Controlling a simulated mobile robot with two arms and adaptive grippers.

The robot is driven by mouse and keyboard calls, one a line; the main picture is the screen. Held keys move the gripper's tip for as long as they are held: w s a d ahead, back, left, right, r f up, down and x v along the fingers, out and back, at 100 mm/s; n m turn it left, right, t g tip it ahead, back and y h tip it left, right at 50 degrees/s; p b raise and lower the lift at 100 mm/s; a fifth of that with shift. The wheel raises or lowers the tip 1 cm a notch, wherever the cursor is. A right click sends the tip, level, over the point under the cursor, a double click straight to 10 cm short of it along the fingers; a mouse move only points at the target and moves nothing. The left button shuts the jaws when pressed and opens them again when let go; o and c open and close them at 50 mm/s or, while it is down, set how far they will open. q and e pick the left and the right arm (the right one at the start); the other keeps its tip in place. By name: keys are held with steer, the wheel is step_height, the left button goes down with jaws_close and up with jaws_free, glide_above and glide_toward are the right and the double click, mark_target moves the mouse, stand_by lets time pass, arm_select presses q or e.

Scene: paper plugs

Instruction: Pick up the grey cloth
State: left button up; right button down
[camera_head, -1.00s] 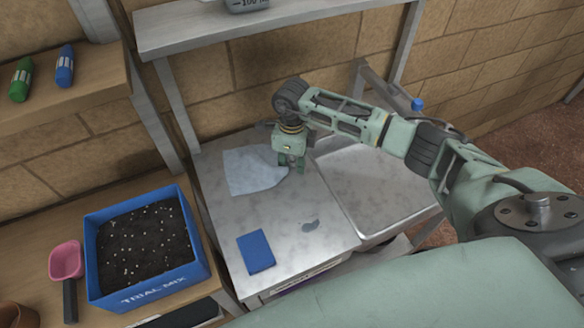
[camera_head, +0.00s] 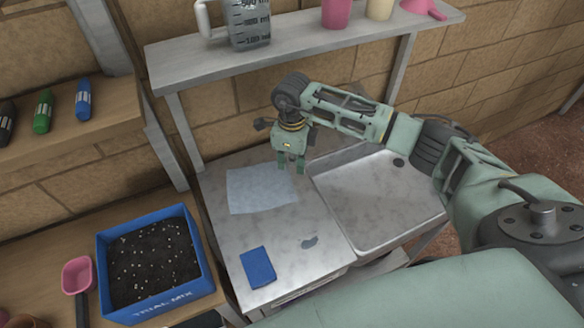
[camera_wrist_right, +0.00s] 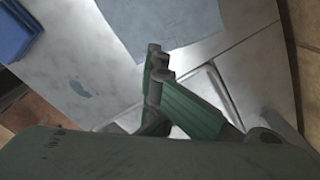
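The grey cloth (camera_head: 262,188), pale and bluish, lies spread nearly flat on the left part of the metal bench. It also shows at the top of the right wrist view (camera_wrist_right: 165,25). My right gripper (camera_head: 291,166) points down beside the cloth's right edge, above the bench. In the head view a gap shows between its two fingers, with nothing held. In the right wrist view its green fingers (camera_wrist_right: 160,65) lean towards each other, with no cloth between them. My left gripper is not in view.
A dark blue folded cloth or pad (camera_head: 258,267) lies at the bench's front. A sink basin (camera_head: 375,190) is to the right. A shelf (camera_head: 300,48) with a measuring jug (camera_head: 248,22) hangs behind. A blue soil tray (camera_head: 155,305) stands left.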

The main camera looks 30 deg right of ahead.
step_height(320, 180, up, 3)
steer(key=shift+p, duration=0.4)
steer(key=c, duration=2.5)
jaws_free()
steer(key=o, duration=1.5)
